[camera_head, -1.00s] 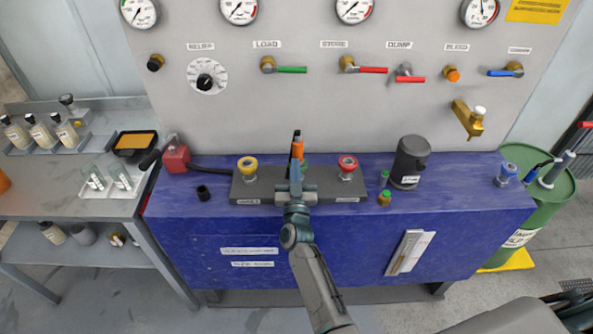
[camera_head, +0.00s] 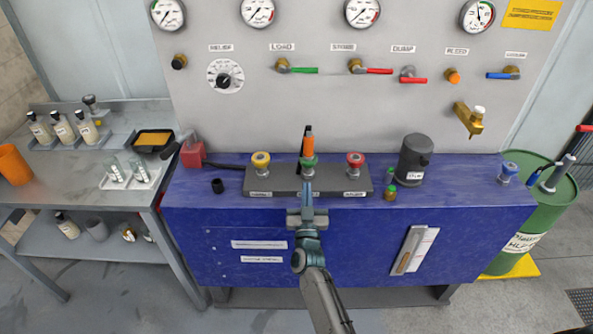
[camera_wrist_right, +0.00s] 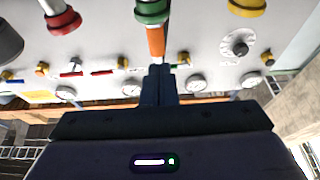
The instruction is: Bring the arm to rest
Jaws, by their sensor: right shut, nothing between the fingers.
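My right arm (camera_head: 325,300) reaches up from the bottom of the head view. My right gripper (camera_head: 308,187) is shut and empty, its fingertips in front of the dark block (camera_head: 285,182) on the blue bench. A green fitting (camera_head: 309,165) stands on the block just beyond the fingertips, with a yellow fitting (camera_head: 260,162) to its left and a red fitting (camera_head: 355,163) to its right. In the right wrist view the closed fingers (camera_wrist_right: 160,72) point toward the green fitting (camera_wrist_right: 151,12) and an orange-handled item (camera_wrist_right: 156,42). My left gripper does not show.
The blue bench (camera_head: 460,200) stands below a grey panel (camera_head: 300,110) with valves and gauges. A dark cylinder (camera_head: 413,160) is at the block's right. A side table (camera_head: 90,190) is at the left, a green drum (camera_head: 560,215) at the right. Space before the bench front looks clear.

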